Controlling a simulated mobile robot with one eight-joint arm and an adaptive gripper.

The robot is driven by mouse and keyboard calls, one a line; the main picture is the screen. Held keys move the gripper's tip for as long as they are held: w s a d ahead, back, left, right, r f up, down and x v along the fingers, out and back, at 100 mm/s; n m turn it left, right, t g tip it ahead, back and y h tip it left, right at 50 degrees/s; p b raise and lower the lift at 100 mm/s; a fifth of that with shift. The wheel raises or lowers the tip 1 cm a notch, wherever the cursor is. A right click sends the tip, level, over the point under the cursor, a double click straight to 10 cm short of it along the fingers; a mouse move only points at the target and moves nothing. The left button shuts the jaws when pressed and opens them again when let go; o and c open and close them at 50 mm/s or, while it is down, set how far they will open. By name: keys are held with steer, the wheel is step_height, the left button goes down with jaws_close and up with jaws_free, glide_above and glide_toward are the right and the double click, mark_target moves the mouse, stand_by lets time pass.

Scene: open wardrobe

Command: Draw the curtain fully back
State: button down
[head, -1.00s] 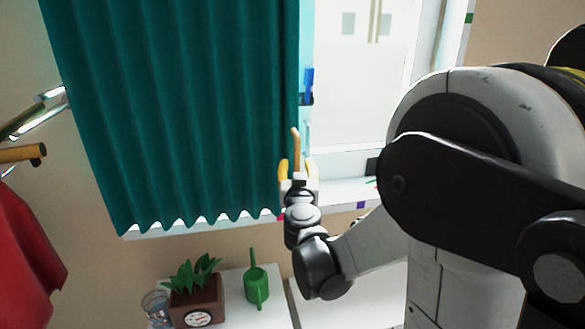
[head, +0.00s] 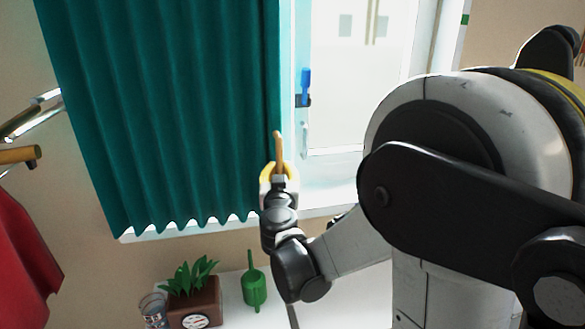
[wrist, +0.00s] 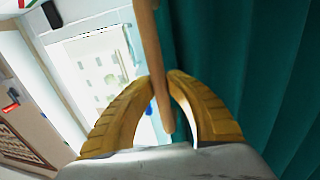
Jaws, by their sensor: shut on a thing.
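The teal curtain (head: 165,110) hangs in folds over the left part of the window, and its right edge is near the middle of the head view. It fills the right side of the wrist view (wrist: 245,60). A wooden rod (head: 277,150) runs along the curtain's right edge. My gripper (head: 277,172) is at the rod's lower end, with its yellow fingers shut on it. In the wrist view the rod (wrist: 152,50) passes between the two fingertips. The rod's upper attachment is out of view.
The bare window (head: 340,80) with a blue handle (head: 305,82) is right of the curtain. Below are a potted plant (head: 193,295), a glass (head: 153,310) and a green watering can (head: 254,285) on a white surface. A clothes rail (head: 30,115) and red garment (head: 22,245) are at left.

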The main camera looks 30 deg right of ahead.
steer(key=w+a, duration=0.4)
steer(key=a, duration=1)
steer(key=w+a, duration=0.4)
steer(key=a, duration=1)
steer(key=shift+b, duration=0.3)
steer(key=c, duration=1.6)
jaws_free()
steer(key=shift+o, duration=1.2)
steer(key=shift+a, duration=0.15)
steer(key=v, duration=1.2)
